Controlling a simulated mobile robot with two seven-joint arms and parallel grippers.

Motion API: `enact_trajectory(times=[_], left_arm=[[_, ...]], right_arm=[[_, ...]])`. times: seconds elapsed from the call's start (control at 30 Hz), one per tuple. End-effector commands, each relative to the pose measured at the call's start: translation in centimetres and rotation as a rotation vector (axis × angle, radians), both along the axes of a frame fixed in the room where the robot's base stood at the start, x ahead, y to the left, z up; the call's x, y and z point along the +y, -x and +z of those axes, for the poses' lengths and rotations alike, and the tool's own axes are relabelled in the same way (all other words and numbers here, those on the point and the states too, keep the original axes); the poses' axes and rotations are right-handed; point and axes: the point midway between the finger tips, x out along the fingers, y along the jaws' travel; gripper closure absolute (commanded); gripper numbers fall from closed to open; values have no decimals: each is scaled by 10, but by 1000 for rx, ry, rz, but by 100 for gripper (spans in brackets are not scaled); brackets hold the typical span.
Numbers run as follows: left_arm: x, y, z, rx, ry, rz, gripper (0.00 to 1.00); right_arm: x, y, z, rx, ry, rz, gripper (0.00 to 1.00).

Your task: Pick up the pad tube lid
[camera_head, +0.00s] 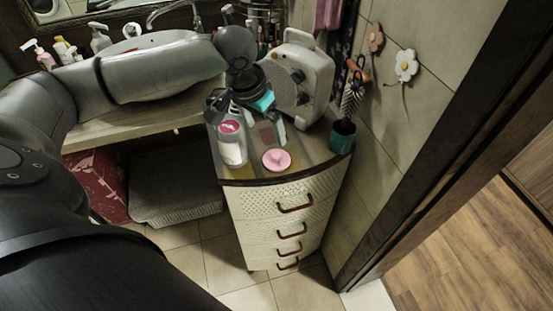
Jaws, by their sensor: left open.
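The pad tube lid, a round pink disc with a small raised knob (276,161), lies flat near the front edge of the drawer cabinet's top. A clear tube with white contents and pink at its upper end (232,145) stands upright to its left. My left gripper (250,118) is over the cabinet top, behind and above the lid, apart from it. It is open, and I see nothing held in it. It partly covers the cabinet top behind the tube. My right gripper is not in view.
A cream heater-like appliance (305,75) stands behind the gripper on the cabinet. A green cup (342,137) is at the cabinet's right edge. The drawer cabinet (280,215) borders the tiled wall. A sink counter (130,131) with bottles is at left.

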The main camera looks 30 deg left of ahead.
Motion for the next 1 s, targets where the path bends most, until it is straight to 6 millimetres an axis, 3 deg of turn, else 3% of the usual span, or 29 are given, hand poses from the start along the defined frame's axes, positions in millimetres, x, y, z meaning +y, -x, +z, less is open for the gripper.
enact_trajectory(times=[0.3, 0.67, 1.0], left_arm=[[-3, -17, -66, 3, 0, -3, 0], [-4, -26, -94, 2, 0, -4, 0], [-4, -37, -131, 1, -1, -5, 0]], right_arm=[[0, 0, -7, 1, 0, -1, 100], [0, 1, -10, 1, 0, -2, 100], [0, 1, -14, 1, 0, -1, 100]])
